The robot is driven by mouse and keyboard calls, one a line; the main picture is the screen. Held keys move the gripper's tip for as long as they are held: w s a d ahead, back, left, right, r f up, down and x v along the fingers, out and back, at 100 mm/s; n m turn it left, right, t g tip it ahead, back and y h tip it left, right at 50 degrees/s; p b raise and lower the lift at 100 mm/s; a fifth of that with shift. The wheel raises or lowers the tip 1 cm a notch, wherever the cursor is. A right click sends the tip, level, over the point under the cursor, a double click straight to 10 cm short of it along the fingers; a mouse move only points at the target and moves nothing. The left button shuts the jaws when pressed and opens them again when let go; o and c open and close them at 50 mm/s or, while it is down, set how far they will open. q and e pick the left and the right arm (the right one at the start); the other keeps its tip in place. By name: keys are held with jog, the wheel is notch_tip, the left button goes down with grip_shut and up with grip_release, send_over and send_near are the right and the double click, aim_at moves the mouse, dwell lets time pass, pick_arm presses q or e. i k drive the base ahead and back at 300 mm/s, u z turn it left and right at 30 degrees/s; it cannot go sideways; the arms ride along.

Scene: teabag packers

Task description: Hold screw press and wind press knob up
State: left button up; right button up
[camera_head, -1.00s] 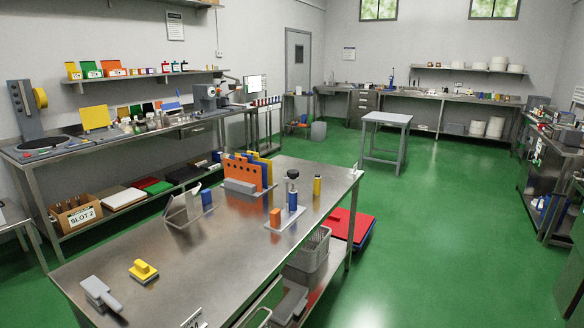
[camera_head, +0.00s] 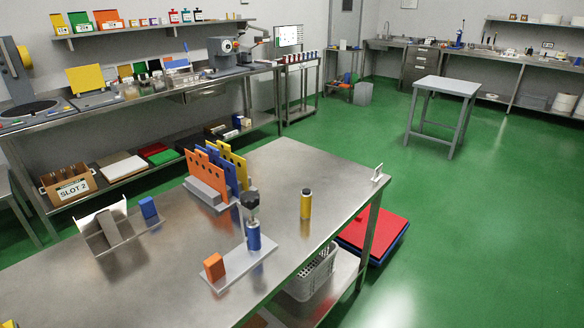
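The screw press stands on the steel table (camera_head: 150,290), right of its middle. It has a pale base plate (camera_head: 258,262), a thin upright post, a black knob (camera_head: 250,199) on top and a blue cylinder (camera_head: 253,236) below the knob. An orange block (camera_head: 214,266) sits at the near left end of the same plate. Whether the knob is wound up or down I cannot tell. Neither of my grippers shows in the head view.
A yellow cylinder with a black top (camera_head: 305,205) stands right of the press. A rack of orange, blue and yellow perforated plates (camera_head: 215,172) is behind it. A bent metal holder (camera_head: 107,230) and blue block (camera_head: 148,207) are left. The table's front right is clear.

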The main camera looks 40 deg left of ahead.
aim_at(249, 200)
jog(key=i, duration=1.35)
jog(key=u, duration=2.8)
